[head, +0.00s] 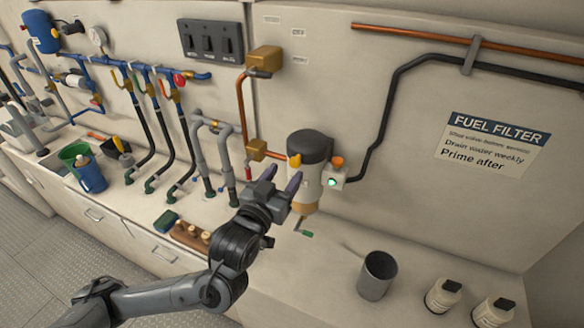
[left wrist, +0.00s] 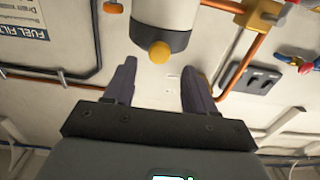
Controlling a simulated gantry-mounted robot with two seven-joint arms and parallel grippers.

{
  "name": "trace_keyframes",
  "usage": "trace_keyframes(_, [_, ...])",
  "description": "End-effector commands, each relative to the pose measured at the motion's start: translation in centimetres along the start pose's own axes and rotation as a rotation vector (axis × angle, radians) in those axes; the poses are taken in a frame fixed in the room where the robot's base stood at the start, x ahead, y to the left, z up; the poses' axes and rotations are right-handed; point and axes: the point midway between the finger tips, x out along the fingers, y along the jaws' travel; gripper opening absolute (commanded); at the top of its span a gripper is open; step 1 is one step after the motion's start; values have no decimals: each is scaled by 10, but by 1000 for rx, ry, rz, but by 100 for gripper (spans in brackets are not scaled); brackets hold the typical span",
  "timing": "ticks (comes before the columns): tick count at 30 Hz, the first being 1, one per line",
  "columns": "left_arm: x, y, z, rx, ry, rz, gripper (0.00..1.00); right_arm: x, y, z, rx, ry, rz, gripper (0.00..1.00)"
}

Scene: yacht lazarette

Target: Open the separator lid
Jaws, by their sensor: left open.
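The separator (head: 308,170) is mounted on the wall, with a dark lid (head: 310,146) on top, a pale body and an amber bowl below. A yellow knob (head: 294,160) sticks out from the lid's front. The lid looks shut. In the left wrist view the dark lid (left wrist: 160,40) and its yellow knob (left wrist: 160,52) appear upside down, above and between the fingers. My left gripper (head: 284,186) is open and empty, in front of the separator and a little below the knob. It also shows in the left wrist view (left wrist: 158,80). My right gripper is in neither view.
A grey cup (head: 377,275) and two white bottles (head: 442,296) stand on the counter at right. Copper and black pipes run beside the separator. Hoses and valves (head: 150,90) crowd the wall at left. A wooden block (head: 190,235) lies near the counter's front edge.

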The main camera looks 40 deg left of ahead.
Motion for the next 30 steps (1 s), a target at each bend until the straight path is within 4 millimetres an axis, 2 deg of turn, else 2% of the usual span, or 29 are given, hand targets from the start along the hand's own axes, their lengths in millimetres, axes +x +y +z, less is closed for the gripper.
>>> trace_keyframes(3, [19, -1, -2, 5, 0, -2, 55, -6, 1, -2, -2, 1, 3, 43])
trace_keyframes(9, [39, 0, -2, 0, 0, -1, 55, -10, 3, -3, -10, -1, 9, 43])
trace_keyframes(22, [47, 0, 0, -1, -2, 1, 55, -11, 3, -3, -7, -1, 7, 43])
trace_keyframes(23, [47, 0, 0, -1, -2, 1, 54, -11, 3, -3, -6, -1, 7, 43])
trace_keyframes(30, [47, 0, 0, -1, -1, 1, 17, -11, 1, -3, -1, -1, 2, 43])
